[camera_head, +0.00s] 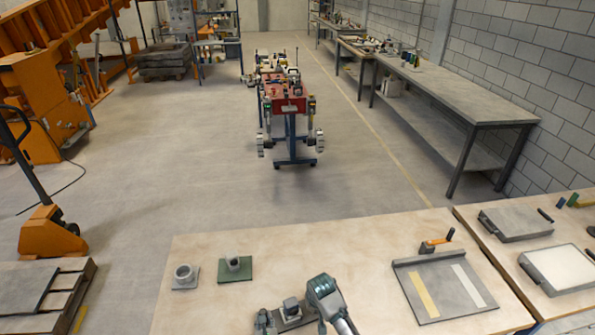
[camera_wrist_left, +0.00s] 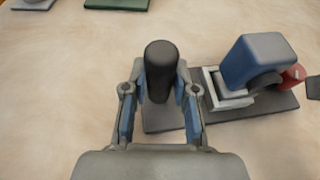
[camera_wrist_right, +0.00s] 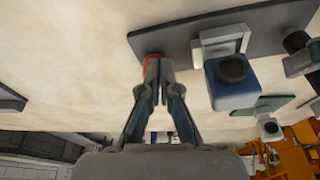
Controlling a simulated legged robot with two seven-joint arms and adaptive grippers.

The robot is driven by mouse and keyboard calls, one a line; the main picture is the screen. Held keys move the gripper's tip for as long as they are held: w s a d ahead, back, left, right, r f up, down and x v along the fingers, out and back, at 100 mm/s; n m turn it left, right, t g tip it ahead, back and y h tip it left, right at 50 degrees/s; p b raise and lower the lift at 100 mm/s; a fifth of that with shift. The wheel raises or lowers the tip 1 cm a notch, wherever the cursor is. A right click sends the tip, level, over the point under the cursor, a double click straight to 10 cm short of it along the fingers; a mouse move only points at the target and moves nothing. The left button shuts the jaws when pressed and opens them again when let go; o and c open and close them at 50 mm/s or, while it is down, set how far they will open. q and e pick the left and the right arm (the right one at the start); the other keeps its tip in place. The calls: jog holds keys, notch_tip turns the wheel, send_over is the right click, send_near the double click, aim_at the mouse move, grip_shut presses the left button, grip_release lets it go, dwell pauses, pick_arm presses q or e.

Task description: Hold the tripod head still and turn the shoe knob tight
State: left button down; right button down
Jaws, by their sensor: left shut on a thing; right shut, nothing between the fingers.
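The tripod head shows in the left wrist view as a dark base plate (camera_wrist_left: 168,118) with a black upright post (camera_wrist_left: 160,72), a pale clamp (camera_wrist_left: 225,95), a blue block (camera_wrist_left: 262,58) and a red knob (camera_wrist_left: 292,75). My left gripper (camera_wrist_left: 160,92) is shut around the black post; it also shows in the head view (camera_head: 263,320). In the right wrist view, my right gripper (camera_wrist_right: 157,70) is shut and empty. Its fingertips are at the red knob (camera_wrist_right: 152,57) and partly hide it; I cannot tell whether they touch.
On the table (camera_head: 210,300), a grey plate with a ring (camera_head: 185,277) and a green plate with a socket (camera_head: 235,268) stand at the left. A grey board with two strips (camera_head: 445,285) and an orange-handled tool (camera_head: 432,245) lie at the right.

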notch_tip(320, 180, up, 4)
jog(key=shift+f, duration=0.2)
pick_arm(q)
jog(key=c, duration=0.8)
grip_release()
